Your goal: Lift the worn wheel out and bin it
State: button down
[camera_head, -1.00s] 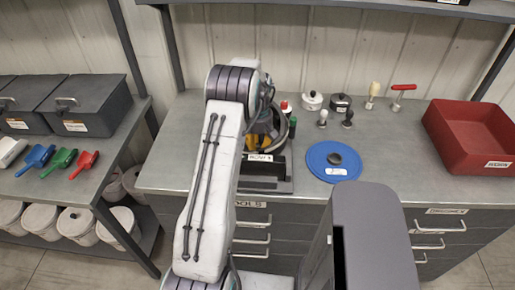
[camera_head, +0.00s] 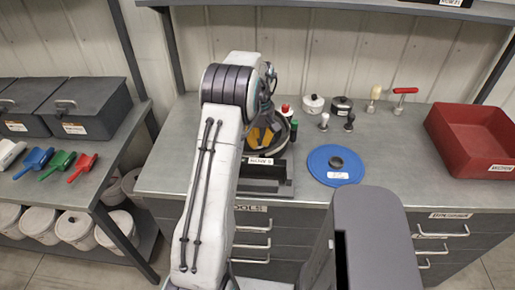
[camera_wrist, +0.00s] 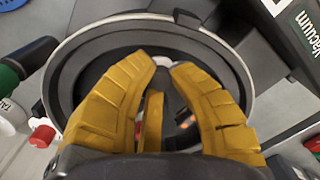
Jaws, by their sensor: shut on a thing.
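The round seed meter housing (camera_head: 287,140) stands on the bench behind the middle of my arm. In the wrist view its pale rim (camera_wrist: 215,42) rings a dark disc, which looks like the worn wheel (camera_wrist: 105,58). My gripper (camera_wrist: 163,75) has its yellow fingers over the middle of this disc, closed in with a narrow gap between the tips. The gripped part is mostly hidden by the fingers. I cannot tell whether the wheel is clear of the housing. My gripper also shows in the head view (camera_head: 262,137), partly behind my arm. A red open bin (camera_head: 470,118) stands at the bench's right end.
A blue disc (camera_head: 322,177) with a dark hub lies right of the meter. Small pots (camera_head: 313,104), knobs and a red-handled tool (camera_head: 404,91) stand behind it. Bare bench (camera_head: 395,150) lies between the disc and bin. Scoops (camera_head: 58,160) and boxes are on the left bench.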

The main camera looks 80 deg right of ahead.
jog(key=s+a+r+b, duration=0.2)
jog(key=s+a+r, duration=0.4)
jog(key=s+a, duration=0.1)
jog(key=shift+s+a+r, duration=0.25)
jog(key=shift+s+a, duration=0.1)
jog(key=shift+s, duration=0.05)
jog(key=shift+r, duration=0.15)
dwell(0.4)
notch_tip(320, 180, up, 7)
jog(key=p, duration=0.6)
dwell(0.8)
